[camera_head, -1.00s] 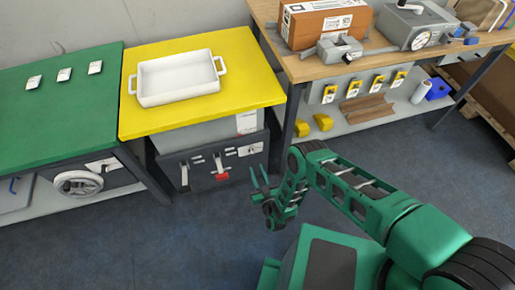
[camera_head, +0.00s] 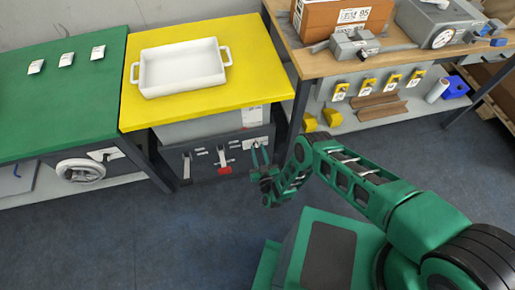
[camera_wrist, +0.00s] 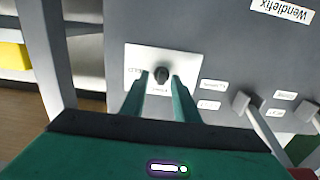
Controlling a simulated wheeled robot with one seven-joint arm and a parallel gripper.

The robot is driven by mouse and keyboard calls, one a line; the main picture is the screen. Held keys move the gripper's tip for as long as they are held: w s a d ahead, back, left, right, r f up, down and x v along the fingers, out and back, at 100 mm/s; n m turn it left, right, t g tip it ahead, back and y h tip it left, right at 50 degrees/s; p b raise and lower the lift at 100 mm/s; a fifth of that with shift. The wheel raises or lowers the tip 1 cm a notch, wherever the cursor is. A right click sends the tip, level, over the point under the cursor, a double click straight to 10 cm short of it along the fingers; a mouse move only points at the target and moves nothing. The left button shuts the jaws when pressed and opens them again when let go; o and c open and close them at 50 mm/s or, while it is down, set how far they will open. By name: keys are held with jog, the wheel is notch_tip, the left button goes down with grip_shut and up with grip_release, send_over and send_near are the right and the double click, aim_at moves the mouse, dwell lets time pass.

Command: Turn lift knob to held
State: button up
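The lift knob (camera_wrist: 161,74) is a small dark knob on a white plate (camera_wrist: 190,62) with small labels I cannot read for certain. In the wrist view, my gripper (camera_wrist: 160,85) is open, with its two green fingers apart and the knob showing between their tips. I cannot tell whether the fingers touch it. In the head view, my gripper (camera_head: 260,155) is at the right end of the dark control panel under the yellow table, in front of the white plate (camera_head: 250,144). The knob itself is hard to make out there.
A grey lever (camera_head: 186,166) and a red-ended lever (camera_head: 223,161) sit on the panel left of the plate; a lever (camera_wrist: 250,110) shows close by in the wrist view. A white tray (camera_head: 183,67) stands on the yellow table (camera_head: 250,55). The blue floor is clear.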

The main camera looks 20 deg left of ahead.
jog(key=shift+w+a, duration=0.15)
grip_shut()
jog(key=m, duration=1.7)
jog(key=shift+w+d+f+m, duration=0.15)
jog(key=shift+d+f+m, duration=0.1)
jog(key=shift+f+m, duration=0.05)
dwell(0.5)
